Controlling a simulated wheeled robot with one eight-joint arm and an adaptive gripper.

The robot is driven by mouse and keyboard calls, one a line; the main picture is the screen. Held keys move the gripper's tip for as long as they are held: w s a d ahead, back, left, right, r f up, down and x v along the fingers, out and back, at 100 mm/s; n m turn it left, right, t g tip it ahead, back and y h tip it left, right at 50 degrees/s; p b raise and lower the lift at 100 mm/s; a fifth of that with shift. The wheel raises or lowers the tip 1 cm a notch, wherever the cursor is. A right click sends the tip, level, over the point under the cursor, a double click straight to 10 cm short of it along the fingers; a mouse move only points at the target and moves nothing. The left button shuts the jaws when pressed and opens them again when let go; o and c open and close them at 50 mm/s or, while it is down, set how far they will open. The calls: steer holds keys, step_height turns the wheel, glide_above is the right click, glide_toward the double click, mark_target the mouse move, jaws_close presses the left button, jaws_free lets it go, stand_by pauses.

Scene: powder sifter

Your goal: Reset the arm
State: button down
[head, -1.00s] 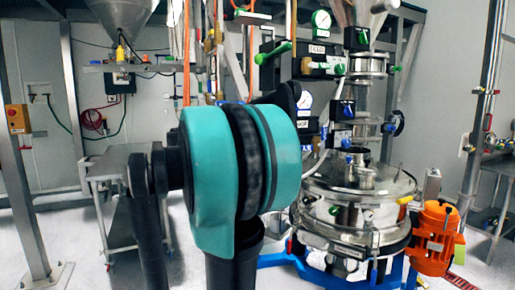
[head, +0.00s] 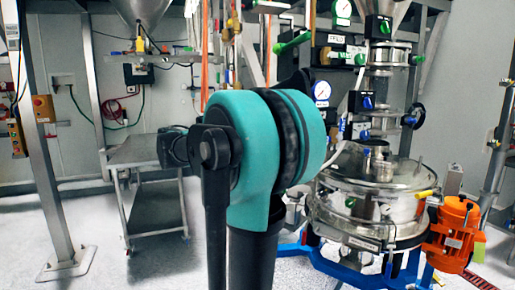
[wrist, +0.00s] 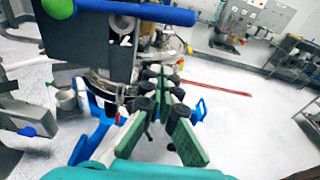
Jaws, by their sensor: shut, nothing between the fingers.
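My gripper (wrist: 160,82) shows in the wrist view with its green-padded fingers and black knuckles. It is shut and holds nothing. It hangs over the floor, with the blue base of the sifter behind it. In the head view my teal arm joint fills the middle and hides part of the room; I cannot make out the gripper there. The round steel powder sifter (head: 335,205) stands to the right of my arm, on a blue frame (head: 320,266) with an orange motor (head: 453,238) at its right.
A grey metal table (head: 140,152) stands left of my arm. A steel post (head: 45,150) stands at the far left. Valves and gauges (head: 321,93) rise above the sifter. In the wrist view a dark panel (wrist: 95,40) with a blue bar is close at upper left. White floor lies open at right.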

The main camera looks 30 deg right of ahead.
steer(key=shift+f, duration=0.1)
stand_by(0.5)
steer(key=s+a+f+m+t+y, duration=0.2)
steer(key=a+f+m+y, duration=0.15)
steer(key=f, duration=0.95)
steer(key=s+a+f+m+t+y, duration=0.2)
steer(key=a+f+y, duration=0.2)
steer(key=f, duration=0.8)
steer(key=s+a+f+m+t+y, duration=0.2)
steer(key=a+f+m+y, duration=0.2)
steer(key=a+f, duration=0.4)
steer(key=s+a+f+m+t+y, duration=0.1)
steer(key=s+a+f+m+y, duration=0.2)
steer(key=a+f+m, duration=0.3)
steer(key=a+f+y, duration=0.1)
steer(key=a+f, duration=0.1)
steer(key=a, duration=0.1)
steer(key=shift+s+f+t, duration=0.3)
steer(key=shift+s+t, duration=0.05)
steer(key=shift+t, duration=0.05)
